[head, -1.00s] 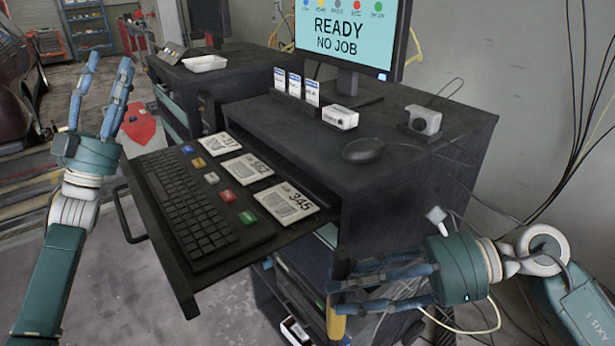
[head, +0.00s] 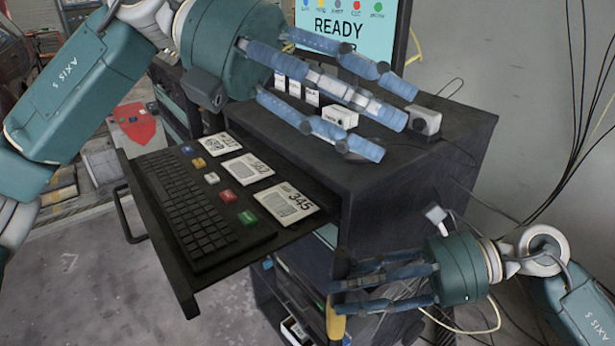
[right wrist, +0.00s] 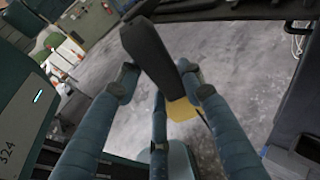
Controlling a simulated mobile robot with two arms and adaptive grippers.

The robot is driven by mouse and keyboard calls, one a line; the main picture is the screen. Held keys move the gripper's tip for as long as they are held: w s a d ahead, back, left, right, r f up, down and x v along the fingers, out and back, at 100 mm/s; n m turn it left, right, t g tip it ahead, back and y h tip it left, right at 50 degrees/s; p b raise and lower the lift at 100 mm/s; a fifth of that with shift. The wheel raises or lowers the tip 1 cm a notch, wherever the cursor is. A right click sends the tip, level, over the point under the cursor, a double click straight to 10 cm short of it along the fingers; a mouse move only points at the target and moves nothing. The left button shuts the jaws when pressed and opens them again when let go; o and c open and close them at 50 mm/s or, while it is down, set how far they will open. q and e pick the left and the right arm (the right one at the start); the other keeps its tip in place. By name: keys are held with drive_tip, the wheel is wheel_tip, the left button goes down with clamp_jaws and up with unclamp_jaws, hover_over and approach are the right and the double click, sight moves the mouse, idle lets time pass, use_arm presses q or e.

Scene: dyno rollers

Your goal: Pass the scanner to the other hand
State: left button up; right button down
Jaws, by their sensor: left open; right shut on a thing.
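The scanner (head: 336,322) is dark with a yellow part. My right gripper (head: 345,287) is shut on it, low in front of the cabinet's side. In the right wrist view the scanner's black body (right wrist: 152,52) stands between the fingertips (right wrist: 160,82), with its yellow part below. The fingers hide some of it in the head view. My left gripper (head: 395,118) is open and empty, its fingers spread and pointing right.
The black cabinet (head: 440,165) has a pulled-out drawer with a keyboard (head: 190,205), several cards and coloured buttons. A monitor (head: 330,30), a small white box (head: 340,117) and a grey device (head: 423,120) are on top. Cables hang at the right. Free floor lies at lower left.

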use_arm(q)
wheel_tip(320, 180, down, 6)
drive_tip(key=a+m+t+y, duration=0.1)
drive_tip(key=t+y, duration=0.2)
drive_tip(key=y, duration=0.2)
drive_tip(key=t+y, duration=0.2)
drive_tip(key=y, duration=0.2)
approach(344, 254)
drive_tip(key=x, duration=0.9)
drive_tip(key=shift+w+f, duration=0.1)
drive_tip(key=shift+w, duration=0.1)
drive_tip(key=c, duration=1.2)
drive_tip(key=shift+s, duration=0.1)
clamp_jaws()
use_arm(e)
drive_tip(key=c, duration=1)
unclamp_jaws()
drive_tip(key=shift+w, duration=0.1)
